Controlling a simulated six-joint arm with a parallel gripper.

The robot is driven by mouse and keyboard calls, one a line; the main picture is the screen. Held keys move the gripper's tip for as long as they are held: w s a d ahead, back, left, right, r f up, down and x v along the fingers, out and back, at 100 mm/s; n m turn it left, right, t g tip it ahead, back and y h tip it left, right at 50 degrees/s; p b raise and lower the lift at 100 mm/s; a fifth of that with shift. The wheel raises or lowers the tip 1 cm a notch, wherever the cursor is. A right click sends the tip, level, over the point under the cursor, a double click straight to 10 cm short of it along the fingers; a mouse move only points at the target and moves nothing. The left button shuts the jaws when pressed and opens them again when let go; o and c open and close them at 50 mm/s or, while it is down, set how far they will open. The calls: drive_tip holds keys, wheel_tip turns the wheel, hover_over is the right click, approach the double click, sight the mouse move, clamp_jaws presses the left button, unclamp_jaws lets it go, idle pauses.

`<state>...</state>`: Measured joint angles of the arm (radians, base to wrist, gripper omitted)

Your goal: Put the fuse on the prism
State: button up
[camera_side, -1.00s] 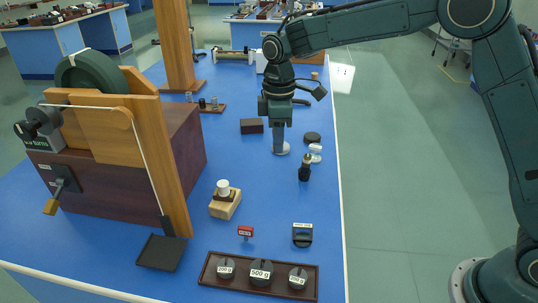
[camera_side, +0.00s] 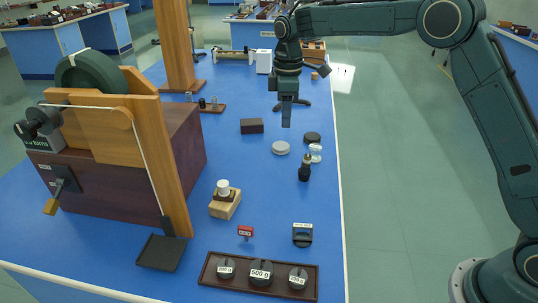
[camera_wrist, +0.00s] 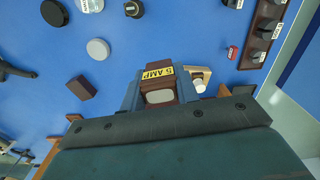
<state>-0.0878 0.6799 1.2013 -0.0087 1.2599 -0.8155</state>
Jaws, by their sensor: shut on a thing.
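My gripper (camera_side: 286,123) hangs fingers down above the blue bench, behind the pale grey disc in the side view. It is shut on the fuse (camera_wrist: 158,73), a brown block with a yellow "5 AMP" label, seen between the fingers in the wrist view. In the side view the fingers hide most or all of the fuse. I cannot pick out the prism with certainty. A wooden block (camera_side: 226,208) carrying a white knob stands nearer the front; it also shows partly behind the fuse in the wrist view (camera_wrist: 206,73).
Near the gripper are a brown box (camera_side: 252,126), the pale grey disc (camera_side: 280,148), a dark disc (camera_side: 312,138), a white-capped jar (camera_side: 315,152) and a small dark bottle (camera_side: 304,172). A weight tray (camera_side: 211,271) lies in front. A large wooden apparatus (camera_side: 100,170) stands left.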

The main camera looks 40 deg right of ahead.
drive_tip(key=w+d+r, duration=0.2)
drive_tip(key=w+d, duration=0.2)
drive_tip(key=d, duration=0.5)
drive_tip(key=r+m, duration=0.1)
drive_tip(key=r, duration=0.1)
hover_over(315, 146)
drive_tip(key=shift+s+f, duration=0.1)
drive_tip(key=shift+s, duration=0.05)
wheel_tip(315, 146, down, 20)
drive_tip(key=shift+f, duration=0.1)
idle(0.5)
drive_tip(key=shift+f, duration=0.1)
drive_tip(key=o, duration=1)
drive_tip(key=shift+c, duration=0.2)
